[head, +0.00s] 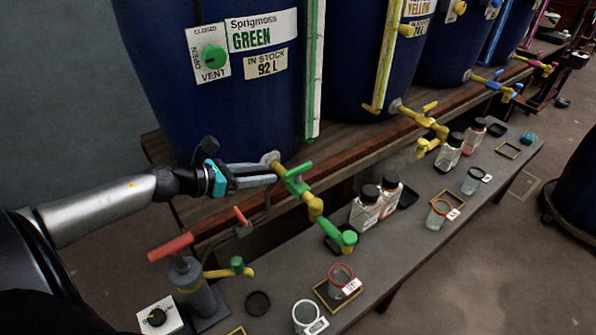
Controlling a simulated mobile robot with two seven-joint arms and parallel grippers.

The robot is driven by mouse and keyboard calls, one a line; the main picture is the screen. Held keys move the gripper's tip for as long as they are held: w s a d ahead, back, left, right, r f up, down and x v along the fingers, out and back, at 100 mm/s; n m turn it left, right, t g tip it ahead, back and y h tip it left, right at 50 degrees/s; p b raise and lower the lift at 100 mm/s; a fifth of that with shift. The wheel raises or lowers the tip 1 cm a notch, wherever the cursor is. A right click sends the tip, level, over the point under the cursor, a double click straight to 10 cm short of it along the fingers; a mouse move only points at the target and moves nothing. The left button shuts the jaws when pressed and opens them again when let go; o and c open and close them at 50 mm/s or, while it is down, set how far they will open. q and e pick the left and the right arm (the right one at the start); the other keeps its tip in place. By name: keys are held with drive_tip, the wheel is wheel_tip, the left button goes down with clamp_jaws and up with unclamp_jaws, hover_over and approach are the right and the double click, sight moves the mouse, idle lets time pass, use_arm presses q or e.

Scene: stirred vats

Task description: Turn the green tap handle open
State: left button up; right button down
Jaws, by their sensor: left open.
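The green tap (294,184) comes out of the front of the blue vat (170,90) labelled Sprigmoss GREEN. Its green bar handle (300,169) sticks up to the right on top of the tap body. Nothing shows between the fingers. My right gripper is not in view.
The low bench (410,240) holds jars, glasses and a grey cylinder (195,290) with a red handle (170,247). A small orange lever (241,216) is below my gripper. The green vent knob (214,56) is above.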

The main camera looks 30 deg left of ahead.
sight(293, 170)
use_arm(q)
drive_tip(key=b+x, duration=0.1)
drive_tip(key=x, duration=0.5)
drive_tip(key=shift+w, duration=0.1)
drive_tip(key=x, duration=0.3)
drive_tip(key=shift+w+f, duration=0.15)
drive_tip(key=shift+w+d+f+b, duration=0.25)
drive_tip(key=shift+w+b, duration=0.05)
drive_tip(key=shift+w, duration=0.2)
drive_tip(key=shift+w+d+f, duration=0.1)
drive_tip(key=shift+w, duration=0.15)
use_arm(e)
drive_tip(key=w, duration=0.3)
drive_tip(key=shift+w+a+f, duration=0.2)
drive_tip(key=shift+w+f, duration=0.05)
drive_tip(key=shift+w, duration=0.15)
use_arm(q)
drive_tip(key=shift+c, duration=0.3)
